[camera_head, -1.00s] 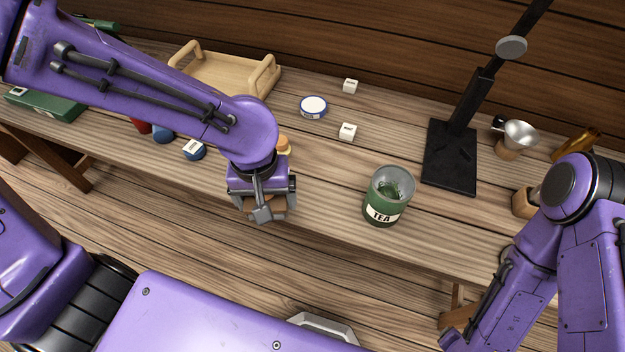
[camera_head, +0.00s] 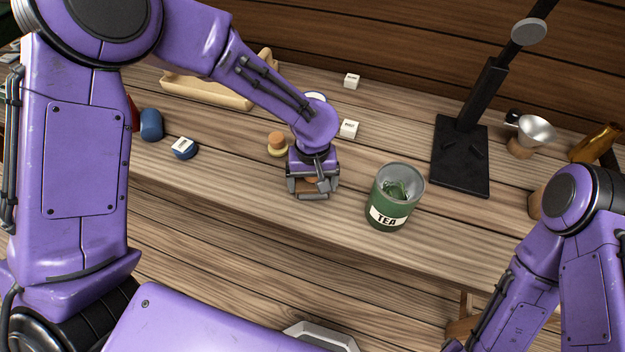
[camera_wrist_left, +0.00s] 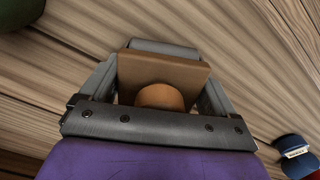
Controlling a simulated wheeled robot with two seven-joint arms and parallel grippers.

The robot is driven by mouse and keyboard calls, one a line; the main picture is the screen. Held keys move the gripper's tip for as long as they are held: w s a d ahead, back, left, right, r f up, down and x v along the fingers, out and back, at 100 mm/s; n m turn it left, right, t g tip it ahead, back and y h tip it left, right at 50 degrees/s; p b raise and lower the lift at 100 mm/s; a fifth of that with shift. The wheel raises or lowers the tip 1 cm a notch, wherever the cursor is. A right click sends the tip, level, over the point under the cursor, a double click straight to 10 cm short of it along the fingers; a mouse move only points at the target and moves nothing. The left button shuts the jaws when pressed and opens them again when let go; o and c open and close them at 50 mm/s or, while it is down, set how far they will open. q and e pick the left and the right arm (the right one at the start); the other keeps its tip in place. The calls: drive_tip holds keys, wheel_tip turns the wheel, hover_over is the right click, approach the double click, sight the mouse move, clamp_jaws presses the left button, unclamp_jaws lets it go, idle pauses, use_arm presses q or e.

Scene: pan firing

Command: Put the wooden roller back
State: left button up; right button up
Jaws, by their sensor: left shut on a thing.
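My left gripper (camera_head: 313,190) is shut on a brown wooden piece (camera_wrist_left: 160,72), which I take to be the wooden roller. In the left wrist view it shows a flat face and a rounded part (camera_wrist_left: 160,97) between the jaws; the rest is hidden. In the head view the gripper hangs over the front part of the table, left of the green TEA tin (camera_head: 390,205). I cannot tell whether the piece touches the table. My right arm is at the right, its gripper out of view.
A wooden tray (camera_head: 210,92) stands at the back left, partly behind my left arm. A black stand (camera_head: 460,160) is right of the tin.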

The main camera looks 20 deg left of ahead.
use_arm(q)
drive_tip(key=shift+f, duration=0.1)
drive_tip(key=shift+s+f, duration=0.15)
drive_tip(key=shift+f, duration=0.15)
drive_tip(key=shift+s+f, duration=0.15)
drive_tip(key=shift+f, duration=0.05)
drive_tip(key=shift+c, duration=1.2)
drive_tip(key=o, duration=1.2)
